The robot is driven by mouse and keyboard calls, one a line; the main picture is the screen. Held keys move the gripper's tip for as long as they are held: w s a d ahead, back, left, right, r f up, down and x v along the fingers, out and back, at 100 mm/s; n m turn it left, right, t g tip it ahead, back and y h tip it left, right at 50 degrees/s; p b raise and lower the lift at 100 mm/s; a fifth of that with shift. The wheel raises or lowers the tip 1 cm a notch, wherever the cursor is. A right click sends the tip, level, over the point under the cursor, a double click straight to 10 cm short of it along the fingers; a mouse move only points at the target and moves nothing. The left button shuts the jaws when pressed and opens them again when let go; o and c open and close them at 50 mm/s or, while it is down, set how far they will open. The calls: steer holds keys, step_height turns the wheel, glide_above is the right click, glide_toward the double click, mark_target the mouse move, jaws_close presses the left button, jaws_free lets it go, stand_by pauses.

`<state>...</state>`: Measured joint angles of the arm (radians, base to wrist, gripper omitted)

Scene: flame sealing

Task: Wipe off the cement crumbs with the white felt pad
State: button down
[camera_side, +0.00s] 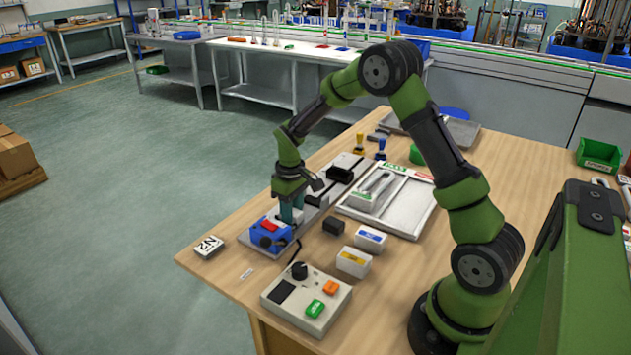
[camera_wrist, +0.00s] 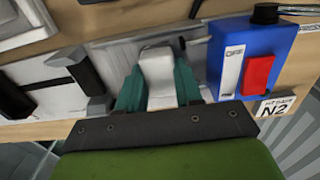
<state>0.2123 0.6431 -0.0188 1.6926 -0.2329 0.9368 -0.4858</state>
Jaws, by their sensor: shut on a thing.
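My gripper (camera_side: 291,212) is low over the near left end of the grey rail plate, right beside the blue box. In the wrist view my gripper (camera_wrist: 160,80) has its two teal fingers shut on a white block with a rounded top, which looks like the white felt pad (camera_wrist: 158,66). The pad stands between the fingers, over or on the grey plate; I cannot tell whether it touches. In the side view the fingers hide it. I cannot make out any cement crumbs in either view.
The blue box (camera_side: 269,236) with a red switch (camera_wrist: 258,76) is close beside the fingers. A control box (camera_side: 306,299) with green and orange buttons stands in front. White boxes (camera_side: 353,262) and a metal tray (camera_side: 413,206) lie to the right.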

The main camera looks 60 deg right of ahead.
steer(key=shift+s+a+f, duration=0.15)
steer(key=shift+a, duration=0.35)
steer(key=shift+d, duration=0.15)
steer(key=shift+d, duration=1.4)
steer(key=shift+a, duration=0.15)
steer(key=shift+w+a+r, duration=0.1)
steer(key=shift+a, duration=0.55)
steer(key=shift+w+a+r, duration=0.1)
steer(key=shift+a, duration=0.55)
steer(key=shift+d, duration=0.15)
steer(key=shift+s+d+f, duration=0.1)
steer(key=shift+d+f, duration=0.1)
steer(key=shift+d, duration=1.1)
